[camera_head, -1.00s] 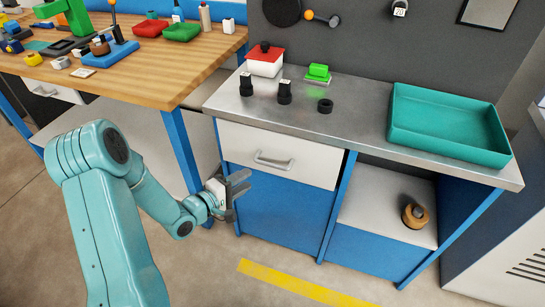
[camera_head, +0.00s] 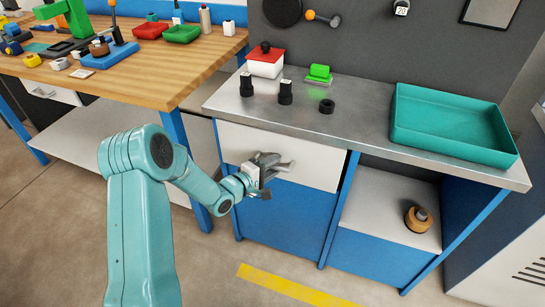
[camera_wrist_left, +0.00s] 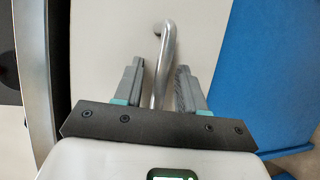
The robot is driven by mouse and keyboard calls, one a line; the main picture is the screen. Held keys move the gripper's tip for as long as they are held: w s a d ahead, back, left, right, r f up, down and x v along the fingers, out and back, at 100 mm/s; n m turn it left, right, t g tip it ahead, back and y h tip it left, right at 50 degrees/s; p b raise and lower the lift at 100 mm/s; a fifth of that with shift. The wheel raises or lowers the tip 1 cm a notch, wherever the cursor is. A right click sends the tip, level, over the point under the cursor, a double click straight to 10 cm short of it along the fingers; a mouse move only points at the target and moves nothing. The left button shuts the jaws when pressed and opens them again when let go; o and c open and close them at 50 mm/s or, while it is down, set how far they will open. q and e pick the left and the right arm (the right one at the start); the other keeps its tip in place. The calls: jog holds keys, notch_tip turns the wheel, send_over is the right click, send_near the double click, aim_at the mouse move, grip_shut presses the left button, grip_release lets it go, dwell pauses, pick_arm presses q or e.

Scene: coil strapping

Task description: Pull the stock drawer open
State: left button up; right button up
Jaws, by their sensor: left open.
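The stock drawer (camera_head: 318,169) is the white front under the metal worktop, and it looks closed. In the head view my left gripper (camera_head: 283,166) is in front of the drawer and hides its handle. In the left wrist view the silver bar handle (camera_wrist_left: 164,60) runs down between the two open fingers of my left gripper (camera_wrist_left: 159,88). The fingers stand on either side of the handle, with a gap to each. The white drawer face (camera_wrist_left: 100,40) lies behind them. My right gripper is not in view.
The metal worktop (camera_head: 365,120) carries a teal tray (camera_head: 450,128), a red-and-white box (camera_head: 265,62), a green block (camera_head: 319,73) and small black parts. A tape roll (camera_head: 417,219) sits on the open shelf at right. A wooden bench (camera_head: 140,70) stands at left.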

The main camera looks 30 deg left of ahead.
pick_arm(q)
jog(key=shift+c, duration=0.3)
grip_shut()
jog(key=s+d+p, duration=0.2)
jog(key=s+p, duration=0.1)
jog(key=s, duration=0.7)
jog(key=s+d+p, duration=0.3)
jog(key=s+p, duration=0.1)
jog(key=s, duration=0.7)
jog(key=o, duration=0.7)
grip_release()
dwell(0.6)
jog(key=shift+s, duration=0.1)
